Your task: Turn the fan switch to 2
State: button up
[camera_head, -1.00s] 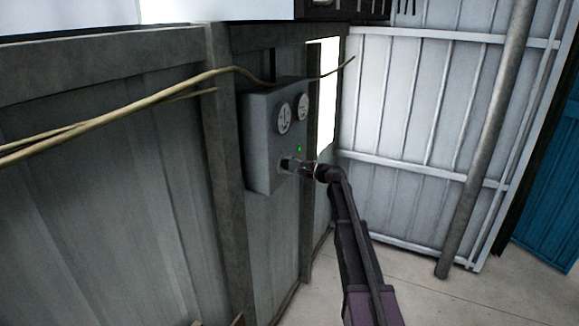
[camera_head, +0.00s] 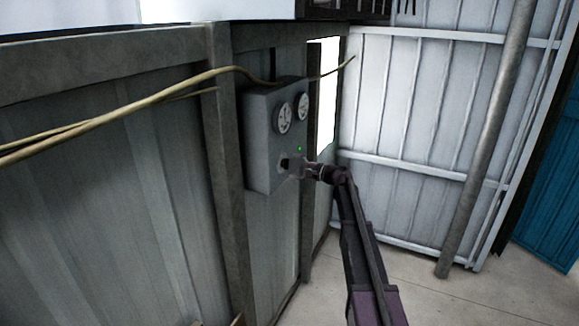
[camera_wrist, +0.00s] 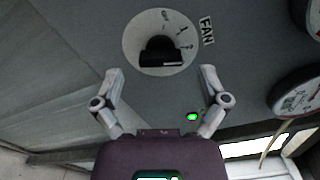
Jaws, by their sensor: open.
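The fan switch is a black knob (camera_wrist: 160,52) on a round pale dial (camera_wrist: 136,38) with small marks, beside a label reading FAN (camera_wrist: 206,30). I cannot tell which mark the knob points to. In the head view the knob (camera_head: 285,162) sits low on the front of a grey control box (camera_head: 262,140). My gripper (camera_wrist: 157,72) is open and empty, its two fingers spread on either side below the knob and apart from it. In the head view my gripper (camera_head: 299,167) is just right of the knob, in front of the box.
A green light (camera_wrist: 192,116) is on near the switch. Two round gauges (camera_head: 285,118) (camera_head: 303,106) are above it on the box. A yellowish cable (camera_head: 180,84) runs across the wall and box top. A grey post (camera_head: 228,170) stands left of the box; floor is clear at right.

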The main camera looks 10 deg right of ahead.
jog(key=v, duration=0.9)
jog(key=shift+s+d, duration=0.2)
jog(key=s+a+f+n+g+h, duration=0.35)
jog(key=s+a+f, duration=0.3)
jog(key=s, duration=0.35)
jog(key=s+a+f+n+g+h, duration=0.35)
jog(key=s+a+f, duration=0.3)
jog(key=s, duration=0.25)
jog(key=s+d+f+n+g+h, duration=0.1)
jog(key=s+f+h, duration=0.1)
jog(key=s, duration=0.4)
jog(key=s+d+f+n+g+h+b, duration=0.1)
jog(key=s+f+h, duration=0.1)
jog(key=s, duration=0.5)
jog(key=s+d+f+n+g+h, duration=0.1)
jog(key=s+f+n+h, duration=0.1)
jog(key=s, duration=0.4)
jog(key=shift+s+d+f+g+h, duration=0.15)
jog(key=shift+d+f+g+h, duration=0.15)
jog(key=shift+f+h, duration=0.4)
